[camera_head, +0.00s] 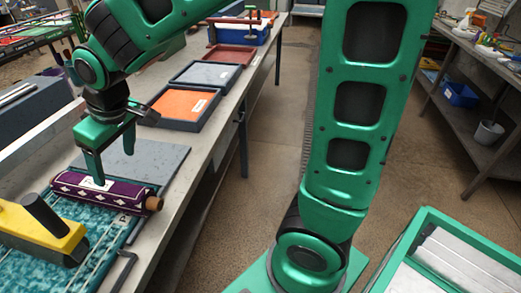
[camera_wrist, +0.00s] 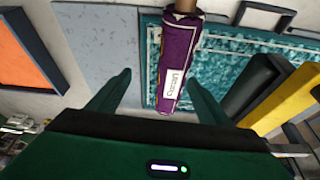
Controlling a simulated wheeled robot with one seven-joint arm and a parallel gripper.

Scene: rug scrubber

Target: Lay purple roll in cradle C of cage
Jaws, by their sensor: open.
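The purple roll (camera_head: 120,194), patterned with a white label and a brown core end, lies on the left bench across the edge of a teal rug (camera_head: 100,215). It also shows in the wrist view (camera_wrist: 178,50). My gripper (camera_head: 113,167) is open and empty over the roll. In the wrist view, my gripper (camera_wrist: 157,76) has the roll between its fingers in the picture, closer to the right finger. I cannot tell whether a finger touches it. No cage or cradle letter can be read; a green-rimmed box with pale slats (camera_head: 465,262) stands at lower right.
A yellow and black tool (camera_head: 40,232) sits on the rug beside the roll. A grey board (camera_head: 160,158) lies behind it. Orange (camera_head: 180,105), grey (camera_head: 207,74) and red (camera_head: 232,55) trays line the bench. Open floor (camera_head: 275,150) lies between the benches.

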